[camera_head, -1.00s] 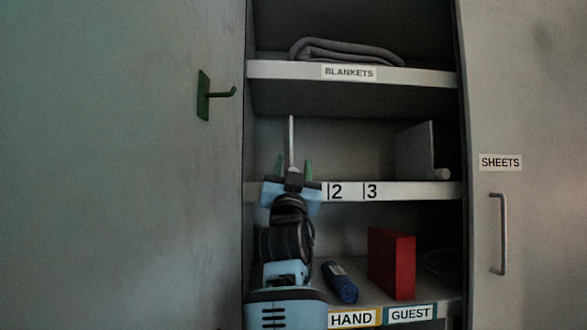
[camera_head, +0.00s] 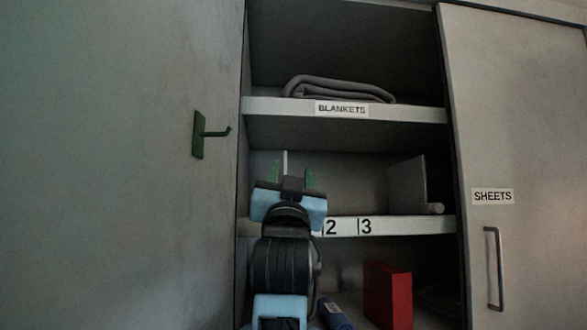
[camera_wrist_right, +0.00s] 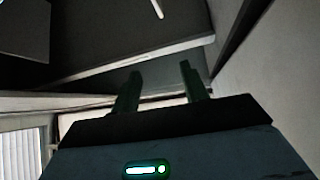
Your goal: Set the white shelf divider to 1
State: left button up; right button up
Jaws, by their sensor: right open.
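The white shelf divider (camera_head: 285,162) shows as a thin upright strip on the middle shelf (camera_head: 400,225), at its left end. It stands left of the labels 2 (camera_head: 331,227) and 3 (camera_head: 366,227). My right gripper (camera_head: 291,177) is open in front of that part of the shelf. It hides the divider's lower part and the label area left of 2. No contact with the divider shows. In the right wrist view the two fingers (camera_wrist_right: 159,85) stand apart with nothing between them. A pale strip shows beyond them at the top; I cannot tell what it is. My left gripper is out of view.
A grey upright panel (camera_head: 408,184) with a pale rounded piece at its foot stands at the middle shelf's right. Folded blankets (camera_head: 340,88) lie above. A red box (camera_head: 388,296) and blue item (camera_head: 334,315) lie below.

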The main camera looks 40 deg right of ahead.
jog(key=shift+s+a+r, duration=0.1)
jog(key=shift+s+a, duration=0.4)
jog(key=shift+s, duration=0.25)
jog(key=shift+s+a+r, duration=0.1)
jog(key=shift+s+a, duration=0.45)
jog(key=shift+s, duration=0.25)
jog(key=shift+s+a+r, duration=0.1)
jog(key=shift+s+a, duration=0.4)
jog(key=shift+s, duration=0.25)
jog(key=shift+f, duration=0.1)
